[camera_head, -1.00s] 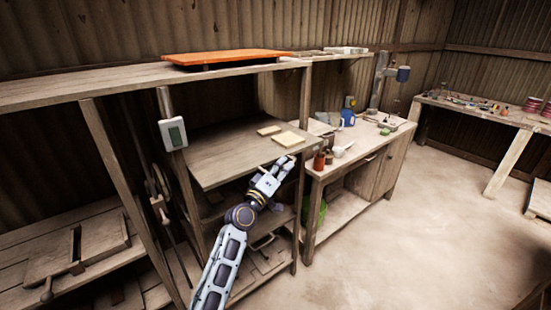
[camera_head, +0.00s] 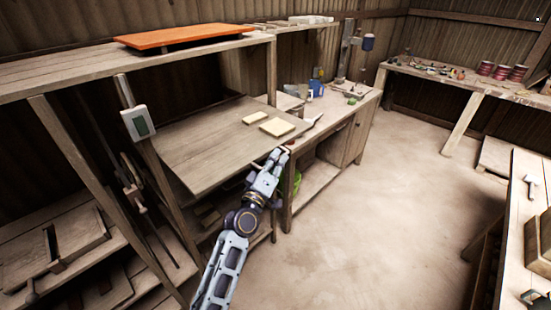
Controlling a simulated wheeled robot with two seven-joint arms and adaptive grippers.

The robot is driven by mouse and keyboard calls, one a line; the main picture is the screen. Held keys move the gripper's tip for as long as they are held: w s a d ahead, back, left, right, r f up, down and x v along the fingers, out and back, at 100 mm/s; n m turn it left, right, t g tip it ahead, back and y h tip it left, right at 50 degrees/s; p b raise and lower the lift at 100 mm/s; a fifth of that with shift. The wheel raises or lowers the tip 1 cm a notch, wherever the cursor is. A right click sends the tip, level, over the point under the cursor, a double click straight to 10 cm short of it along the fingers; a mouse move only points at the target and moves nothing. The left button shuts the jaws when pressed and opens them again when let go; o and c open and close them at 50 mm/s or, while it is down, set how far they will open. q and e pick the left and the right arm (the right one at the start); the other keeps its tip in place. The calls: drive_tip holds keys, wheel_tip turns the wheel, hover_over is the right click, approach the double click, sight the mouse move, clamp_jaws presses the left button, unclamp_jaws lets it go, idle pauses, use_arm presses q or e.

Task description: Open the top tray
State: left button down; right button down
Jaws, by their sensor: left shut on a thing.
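The top tray (camera_head: 205,149) is a flat wooden board sticking out of the shelf rack, with two pale tiles (camera_head: 277,127) lying on it. My left gripper (camera_head: 279,153) is at the tray's front edge near its right corner, shut on that edge. The exact finger contact is small and partly hidden. My left arm reaches up from the bottom of the view. My right gripper is not in view.
An orange board (camera_head: 184,36) lies on the top shelf. A cluttered workbench (camera_head: 352,100) stands right of the tray. Another bench (camera_head: 533,195) is at the right edge. The floor between is clear.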

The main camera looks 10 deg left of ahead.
use_arm(q)
drive_tip(key=shift+f, duration=0.1)
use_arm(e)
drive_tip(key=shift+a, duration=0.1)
use_arm(q)
drive_tip(key=c, duration=1.9)
unclamp_jaws()
drive_tip(key=shift+o, duration=0.3)
drive_tip(key=shift+a, duration=0.1)
drive_tip(key=shift+s, duration=0.3)
drive_tip(key=v, duration=1.1)
drive_tip(key=shift+s+f, duration=0.15)
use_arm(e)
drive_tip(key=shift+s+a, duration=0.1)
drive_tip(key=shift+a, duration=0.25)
use_arm(q)
drive_tip(key=shift+a, duration=0.1)
drive_tip(key=shift+m, duration=0.3)
